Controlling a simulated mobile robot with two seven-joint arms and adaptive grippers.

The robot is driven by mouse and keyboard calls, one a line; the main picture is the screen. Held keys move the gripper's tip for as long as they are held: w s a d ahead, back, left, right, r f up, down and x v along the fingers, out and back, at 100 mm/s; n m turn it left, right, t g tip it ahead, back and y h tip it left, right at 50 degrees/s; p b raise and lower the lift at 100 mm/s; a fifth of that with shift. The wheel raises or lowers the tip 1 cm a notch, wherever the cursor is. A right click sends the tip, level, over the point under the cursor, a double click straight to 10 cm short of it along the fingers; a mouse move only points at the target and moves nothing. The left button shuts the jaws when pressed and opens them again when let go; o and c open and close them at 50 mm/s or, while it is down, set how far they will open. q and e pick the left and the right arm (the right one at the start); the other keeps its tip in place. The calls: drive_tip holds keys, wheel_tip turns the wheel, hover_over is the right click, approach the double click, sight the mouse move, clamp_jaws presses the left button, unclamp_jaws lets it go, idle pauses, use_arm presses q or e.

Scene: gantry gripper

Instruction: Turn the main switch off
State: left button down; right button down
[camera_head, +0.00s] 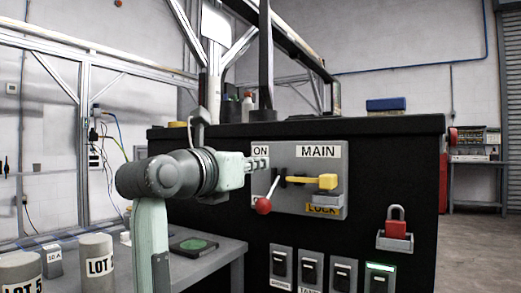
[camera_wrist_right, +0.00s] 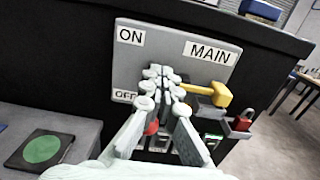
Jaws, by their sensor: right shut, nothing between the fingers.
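The main switch panel (camera_head: 335,210) is a grey plate on a black cabinet, labelled ON and MAIN. Its lever has a red knob (camera_head: 263,206) that hangs down to the lower left, by a mostly hidden label. In the right wrist view the red knob (camera_wrist_right: 152,128) is partly hidden behind my fingers, and the OFF label (camera_wrist_right: 125,95) shows to their left. My right gripper (camera_head: 262,160) is shut and empty, in front of the panel just below the ON label and above the knob. I cannot tell whether it touches the lever. My left gripper is not in view.
A yellow handle (camera_head: 327,182) sticks out above a LOCK label. Several small switches (camera_head: 311,268) line the cabinet below. A grey bench (camera_head: 215,256) with cylinders marked LOT (camera_head: 97,262) stands at left.

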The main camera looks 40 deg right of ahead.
drive_tip(key=b+v, duration=0.1)
drive_tip(key=v, duration=0.6)
idle(0.8)
